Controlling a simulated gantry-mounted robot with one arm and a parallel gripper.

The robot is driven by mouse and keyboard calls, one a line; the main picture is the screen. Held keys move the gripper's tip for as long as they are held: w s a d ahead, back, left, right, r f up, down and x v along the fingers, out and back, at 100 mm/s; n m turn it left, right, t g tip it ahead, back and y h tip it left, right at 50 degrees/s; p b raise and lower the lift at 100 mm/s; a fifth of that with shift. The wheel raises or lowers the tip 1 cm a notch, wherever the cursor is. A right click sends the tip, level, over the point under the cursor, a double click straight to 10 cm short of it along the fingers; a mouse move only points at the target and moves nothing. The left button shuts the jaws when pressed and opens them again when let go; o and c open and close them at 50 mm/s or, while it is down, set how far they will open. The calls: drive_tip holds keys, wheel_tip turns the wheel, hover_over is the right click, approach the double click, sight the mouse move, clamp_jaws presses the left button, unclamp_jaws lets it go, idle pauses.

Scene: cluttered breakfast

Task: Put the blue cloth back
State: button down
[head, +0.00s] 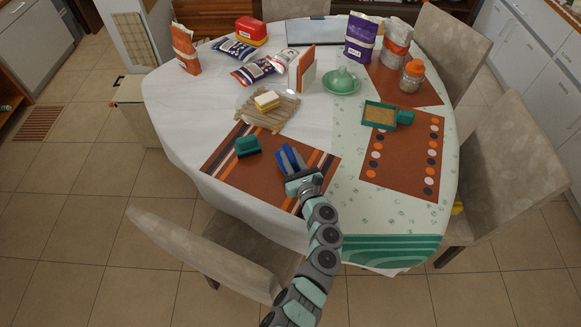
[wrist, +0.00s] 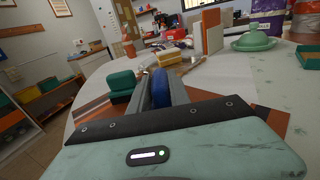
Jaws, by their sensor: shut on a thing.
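My gripper (head: 292,160) is over the striped orange placemat at the near side of the table. Its jaws are shut on the blue cloth (wrist: 162,90), which shows as a rounded blue shape between the two grey fingers in the wrist view. In the head view the blue cloth (head: 287,159) is partly hidden by the fingers. I cannot tell whether it touches the placemat.
A dark green block-like item (head: 248,147) sits just left of my gripper on the striped placemat (head: 228,165).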

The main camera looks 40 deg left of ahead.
drive_tip(key=shift+f+b, duration=1.55)
drive_tip(key=shift+f, duration=0.3)
drive_tip(key=shift+f, duration=0.2)
drive_tip(key=c, duration=1.2)
unclamp_jaws()
drive_tip(key=shift+r, duration=0.2)
drive_tip(key=shift+s+d+r, duration=0.1)
drive_tip(key=shift+d, duration=0.1)
drive_tip(key=p+v, duration=0.3)
drive_tip(key=v, duration=0.8)
drive_tip(key=shift+s+d, duration=0.15)
drive_tip(key=shift+d, duration=0.1)
